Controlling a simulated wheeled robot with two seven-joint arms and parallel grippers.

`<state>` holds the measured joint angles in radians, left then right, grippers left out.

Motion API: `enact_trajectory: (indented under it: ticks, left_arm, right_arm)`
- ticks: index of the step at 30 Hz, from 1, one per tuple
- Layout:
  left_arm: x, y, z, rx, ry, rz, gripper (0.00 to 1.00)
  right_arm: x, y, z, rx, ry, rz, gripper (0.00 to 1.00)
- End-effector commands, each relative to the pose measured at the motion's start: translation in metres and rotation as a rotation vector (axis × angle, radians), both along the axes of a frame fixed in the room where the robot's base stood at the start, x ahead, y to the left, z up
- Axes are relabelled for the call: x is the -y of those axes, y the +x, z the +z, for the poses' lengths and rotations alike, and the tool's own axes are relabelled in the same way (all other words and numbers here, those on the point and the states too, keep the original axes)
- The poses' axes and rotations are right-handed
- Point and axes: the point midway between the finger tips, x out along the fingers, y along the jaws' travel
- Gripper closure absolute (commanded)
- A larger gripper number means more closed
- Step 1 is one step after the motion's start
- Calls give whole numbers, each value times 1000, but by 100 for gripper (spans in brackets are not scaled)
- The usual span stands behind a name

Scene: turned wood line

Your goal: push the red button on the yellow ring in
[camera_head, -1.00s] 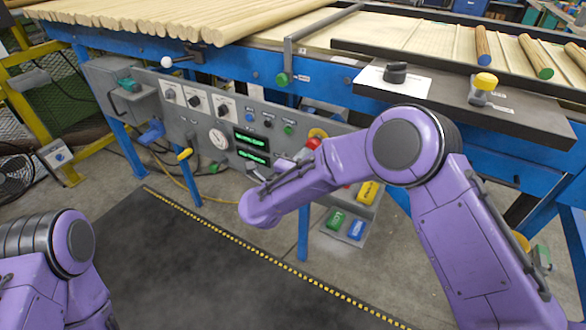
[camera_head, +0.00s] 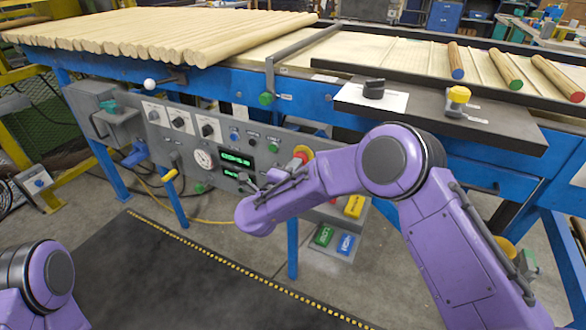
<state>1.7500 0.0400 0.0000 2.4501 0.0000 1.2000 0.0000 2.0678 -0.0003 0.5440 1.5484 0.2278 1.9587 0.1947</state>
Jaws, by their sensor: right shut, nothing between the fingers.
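The red button (camera_head: 298,163) sits in a yellow ring (camera_head: 304,152) on the front of the grey control panel. My right forearm passes just below it and hides the panel there. My right gripper (camera_head: 246,181) is small and dark, partly hidden behind my purple wrist. It is shut and empty, in front of the panel, to the left of and a little below the button, and appears apart from it. Whether the button is in or out is too small to tell. My left arm shows only at the lower left; its gripper is out of view.
The panel (camera_head: 182,140) also carries knobs, a gauge (camera_head: 203,159), green displays (camera_head: 236,158) and small buttons. Green (camera_head: 324,235), blue (camera_head: 346,243) and yellow (camera_head: 354,206) buttons sit lower right. A yellow-handled lever (camera_head: 170,175) sticks out left. A dark mat (camera_head: 180,270) covers the floor.

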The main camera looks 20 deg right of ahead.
Motion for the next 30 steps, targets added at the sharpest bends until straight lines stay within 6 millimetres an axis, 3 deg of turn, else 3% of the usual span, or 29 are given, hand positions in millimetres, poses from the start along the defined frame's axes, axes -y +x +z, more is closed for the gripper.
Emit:
enact_trajectory:
  ticks: [4, 8, 21, 30]
  left_arm:
    - [0, 0, 3, 0, 0, 0, 57]
    - [0, 0, 8, 0, 0, 0, 57]
    - [0, 0, 5, 0, 0, 0, 57]
    - [0, 0, 4, 0, 0, 0, 57]
  right_arm:
    - [-5, -2, 4, 7, -3, 1, 100]
    - [-24, -16, 5, 5, -5, 6, 100]
    - [-89, -85, 2, 3, -4, 5, 100]
    - [-98, -96, 2, 3, -3, 2, 100]
